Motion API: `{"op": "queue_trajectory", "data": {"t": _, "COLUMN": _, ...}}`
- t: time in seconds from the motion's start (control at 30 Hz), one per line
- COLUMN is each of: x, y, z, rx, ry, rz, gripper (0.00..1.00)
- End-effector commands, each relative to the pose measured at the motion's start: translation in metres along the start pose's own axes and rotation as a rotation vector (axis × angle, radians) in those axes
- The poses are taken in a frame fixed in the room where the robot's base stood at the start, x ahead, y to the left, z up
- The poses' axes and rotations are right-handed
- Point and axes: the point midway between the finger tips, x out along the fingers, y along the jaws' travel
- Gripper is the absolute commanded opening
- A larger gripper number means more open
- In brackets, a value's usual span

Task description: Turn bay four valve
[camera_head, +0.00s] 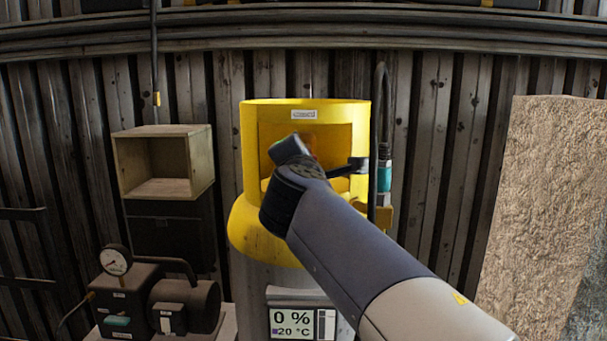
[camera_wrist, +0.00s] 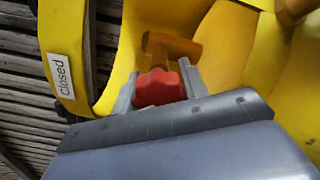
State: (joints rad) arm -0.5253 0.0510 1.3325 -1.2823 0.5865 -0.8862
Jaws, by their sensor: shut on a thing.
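The valve shows as a red lobed knob (camera_wrist: 158,88) in the wrist view, with an orange-brown stem and fitting (camera_wrist: 170,48) just beyond it. My gripper (camera_wrist: 158,90) has one finger on each side of the red knob and is shut on it. In the head view my gripper (camera_head: 300,150) reaches into the opening of the yellow housing (camera_head: 254,215). There the knob is mostly hidden by my wrist, with only a small orange-red patch visible. A label reading "closed" (camera_wrist: 61,75) is on the yellow rim in the wrist view.
An open wooden box (camera_head: 163,131) stands to the left, above a pump with a gauge (camera_head: 116,260). A dark pipe (camera_head: 384,100) runs at the housing's right. A rough tan panel (camera_head: 545,190) stands farther right.

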Motion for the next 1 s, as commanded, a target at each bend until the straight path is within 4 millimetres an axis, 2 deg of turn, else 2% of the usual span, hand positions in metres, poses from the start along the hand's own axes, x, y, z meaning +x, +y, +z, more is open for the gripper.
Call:
{"op": "queue_trajectory", "data": {"t": 0.6, "x": 0.0001, "y": -0.0015, "z": -0.0013, "rx": 0.549, "ry": -0.001, "rz": 0.000, "gripper": 0.19}}
{"op": "queue_trajectory", "data": {"t": 1.0, "x": 0.0004, "y": 0.0003, "z": -0.0002, "rx": 0.729, "ry": -0.001, "rz": -0.002, "gripper": 0.19}}
